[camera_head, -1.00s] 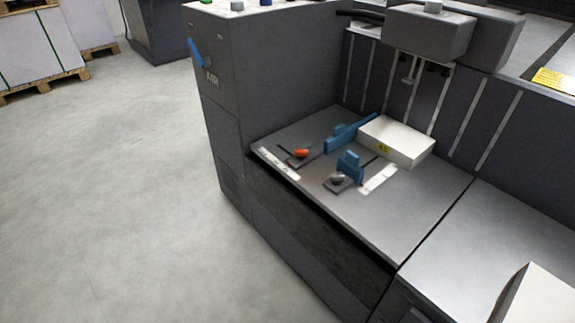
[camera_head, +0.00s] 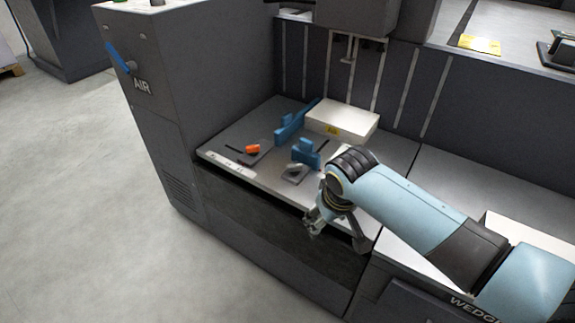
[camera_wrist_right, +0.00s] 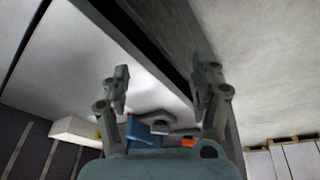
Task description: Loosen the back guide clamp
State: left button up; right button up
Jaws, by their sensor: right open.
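On the grey feed table (camera_head: 345,190) stand two blue guides. The long guide (camera_head: 293,122) lies along the left side of the white paper stack (camera_head: 342,120), with an orange clamp lever (camera_head: 252,149) beside it. The small guide (camera_head: 306,152) stands in front of the stack, with a grey clamp lever (camera_head: 294,170) beside it. I cannot tell by label which is the back guide. My right gripper (camera_head: 335,232) is open and empty at the table's front edge, apart from both clamps. In the right wrist view a blue guide (camera_wrist_right: 145,130) shows beyond the open fingers (camera_wrist_right: 163,80).
A tall grey cabinet marked AIR, with a blue lever (camera_head: 118,57), stands left of the table. A dark head unit (camera_head: 350,15) hangs above the back. A white block (camera_head: 530,245) lies at the right. The floor (camera_head: 80,200) at left is clear.

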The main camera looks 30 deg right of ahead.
aim_at(295, 166)
jog(key=w+d+r+m, duration=0.25)
jog(key=w+r, duration=0.75)
jog(key=w, duration=0.5)
jog(key=shift+t, duration=0.4)
jog(key=b+x, duration=0.5)
jog(key=x, duration=0.4)
jog(key=shift+s+d, duration=0.1)
jog(key=shift+d, duration=0.05)
jog(key=shift+w+d+f+b, duration=0.1)
jog(key=shift+w+f+b, duration=0.15)
jog(key=shift+f+b, duration=0.2)
pick_arm(q)
jog(key=f, duration=0.1)
jog(key=w+a+f, duration=0.1)
jog(key=f, duration=0.1)
jog(key=w+a+f, duration=0.1)
jog(key=shift+w+f, duration=0.15)
pick_arm(e)
jog(key=c, duration=1.2)
